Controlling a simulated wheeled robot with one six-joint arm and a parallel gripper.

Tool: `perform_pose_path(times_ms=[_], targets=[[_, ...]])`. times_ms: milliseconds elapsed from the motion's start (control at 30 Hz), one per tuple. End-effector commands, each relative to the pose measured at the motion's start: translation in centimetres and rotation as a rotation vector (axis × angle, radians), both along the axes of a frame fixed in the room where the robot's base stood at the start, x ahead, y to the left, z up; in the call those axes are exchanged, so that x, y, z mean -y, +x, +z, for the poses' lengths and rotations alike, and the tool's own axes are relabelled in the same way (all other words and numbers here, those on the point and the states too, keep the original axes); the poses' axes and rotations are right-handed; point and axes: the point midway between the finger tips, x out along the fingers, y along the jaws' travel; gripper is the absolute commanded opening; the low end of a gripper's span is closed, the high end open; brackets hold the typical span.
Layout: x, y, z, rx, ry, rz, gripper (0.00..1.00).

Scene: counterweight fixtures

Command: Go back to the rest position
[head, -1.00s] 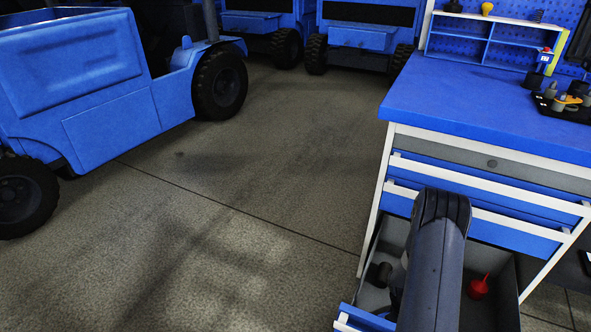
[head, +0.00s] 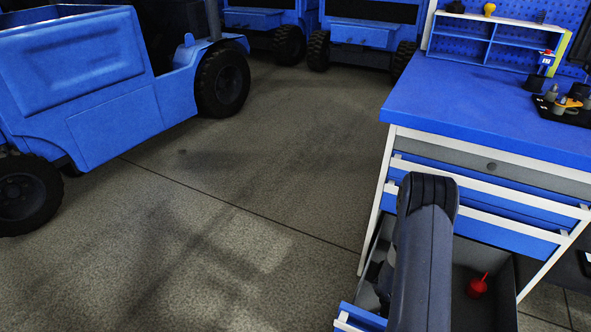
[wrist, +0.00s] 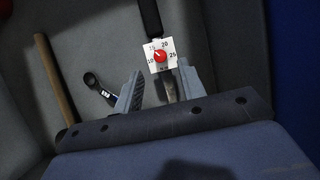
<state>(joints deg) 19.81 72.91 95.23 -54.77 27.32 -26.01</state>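My gripper (wrist: 160,88) shows in the wrist view with its two grey fingers apart. A tool with a black handle and a white dial plate (wrist: 151,46) with a red knob lies beyond the fingertips. A greyish part of it shows between the fingers, with a gap visible beside it. In the head view my arm stands over the open bottom drawer (head: 495,310), and the gripper itself is hidden behind it.
Open floor (head: 200,220) lies left; blue vehicles (head: 110,90) stand beyond.

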Motion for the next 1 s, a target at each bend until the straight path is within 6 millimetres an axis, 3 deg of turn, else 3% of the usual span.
perform_pose_path(times_ms=[33, 100, 333, 1000], targets=[[-0.3, 0.3, 1.5, 0.002, -0.001, 0.002, 0.39], [-0.8, 0.6, 2.6, 0.002, -0.001, 0.001, 0.39], [-1.8, 1.1, 5.2, 0.0, 0.0, -0.001, 0.39], [-2.3, 1.4, 6.0, 0.007, 0.0, -0.012, 0.39]])
